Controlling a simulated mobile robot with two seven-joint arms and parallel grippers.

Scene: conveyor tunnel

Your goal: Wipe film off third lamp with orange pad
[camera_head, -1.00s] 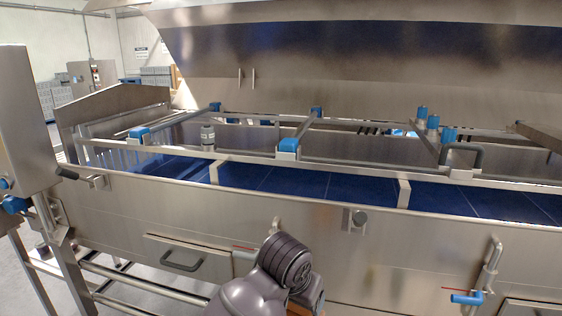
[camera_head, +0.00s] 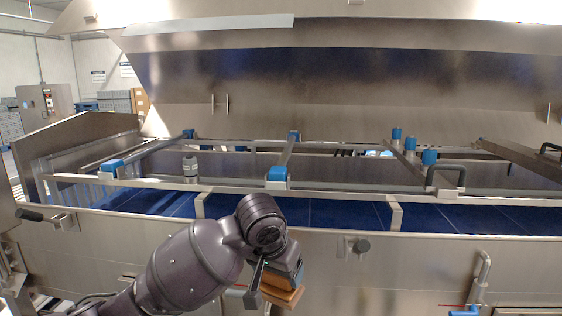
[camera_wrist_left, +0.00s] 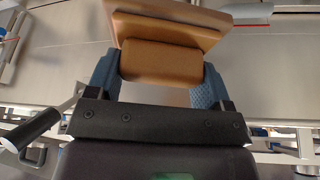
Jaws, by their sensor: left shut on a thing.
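My left gripper (camera_head: 282,272) is in front of the machine's near wall, below the conveyor edge. It is shut on the orange pad (camera_head: 283,293), a tan-orange block. In the left wrist view the pad (camera_wrist_left: 165,30) has a flat plate and a thicker grip block (camera_wrist_left: 160,63) between the blue fingers. The pad touches nothing else that I can see. I cannot make out a lamp with film on it, nor tell which would be the third. My right gripper is not in view.
A blue conveyor belt (camera_head: 340,214) runs behind the steel wall (camera_head: 410,262). Rails with blue-capped clamps (camera_head: 278,174) cross above it, and a grey cylinder (camera_head: 190,167) stands among them. A raised steel hood (camera_head: 330,75) hangs behind. A black handle (camera_head: 447,170) stands at right.

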